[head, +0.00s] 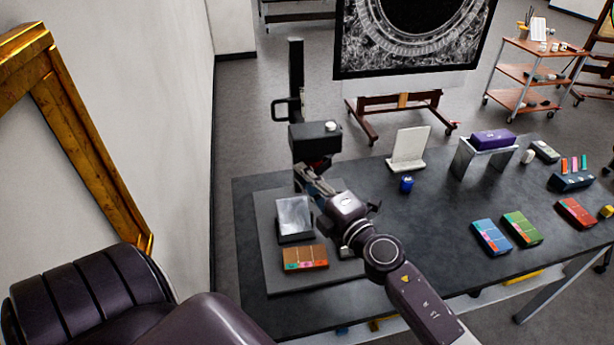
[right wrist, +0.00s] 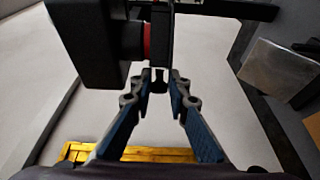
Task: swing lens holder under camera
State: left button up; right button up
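The camera (head: 315,140) is a black box with a pale knob on top, mounted on a dark upright column (head: 296,75). In the right wrist view the camera body (right wrist: 92,40) fills the upper left, with a red ring (right wrist: 147,40) at its side. A flat black part, apparently the lens holder (right wrist: 160,35), stands beside the ring, with a small tab at its lower end. My right gripper (right wrist: 160,84) has its blue-padded fingers apart, with the tab between their tips. I cannot tell whether they touch it. In the head view my right gripper (head: 310,183) is just below the camera. My left gripper is out of view.
A grey stand board (head: 277,278) carries a tilted pale plate (head: 293,216) and a brown colour card (head: 305,258). A wall with a gold frame (head: 85,150) is at left.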

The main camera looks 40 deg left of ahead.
jog(key=o, duration=0.4)
jog(key=shift+s+a+r, duration=0.15)
jog(key=shift+s+a, duration=0.45)
jog(key=shift+a, duration=0.05)
jog(key=shift+w+d, duration=0.2)
jog(key=v, duration=1.1)
jog(key=shift+s+d, duration=0.25)
jog(key=shift+d, duration=0.1)
